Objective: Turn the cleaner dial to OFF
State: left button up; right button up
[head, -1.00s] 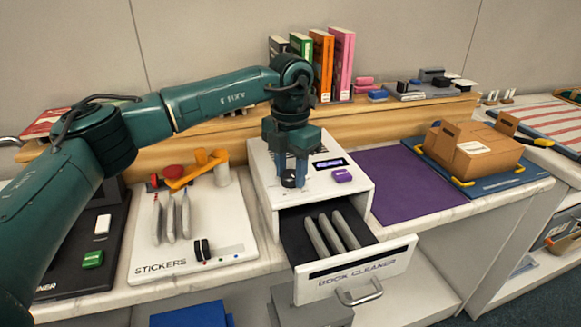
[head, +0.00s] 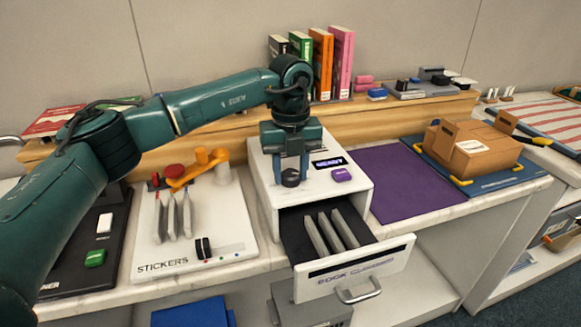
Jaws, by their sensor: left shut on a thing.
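The book cleaner (head: 264,178) is a white box on the counter with its front drawer (head: 333,287) pulled open. Its round black dial (head: 290,178) is on the top, at the left. My left gripper (head: 291,177) points down from above and is shut on the dial, one finger on each side. The dial's pointer and markings are too small or covered to read. A lit display (head: 327,162) and a purple button (head: 342,175) sit right of the dial. My right gripper is not in view.
The open drawer holds several grey upright dividers and juts past the counter's front edge. A white stickers board (head: 225,243) stands to the left. A purple mat (head: 400,185) and a cardboard box (head: 480,153) are to the right. Books (head: 341,65) stand on the shelf behind.

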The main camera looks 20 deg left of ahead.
aim_at(290, 173)
pick_arm(q)
jog(key=n, duration=0.5)
jog(key=shift+w+r, duration=0.1)
jog(key=shift+r, duration=0.05)
jog(key=shift+n, duration=0.4)
jog(key=o, duration=1)
notch_tip(290, 173, up, 13)
dwell(0.5)
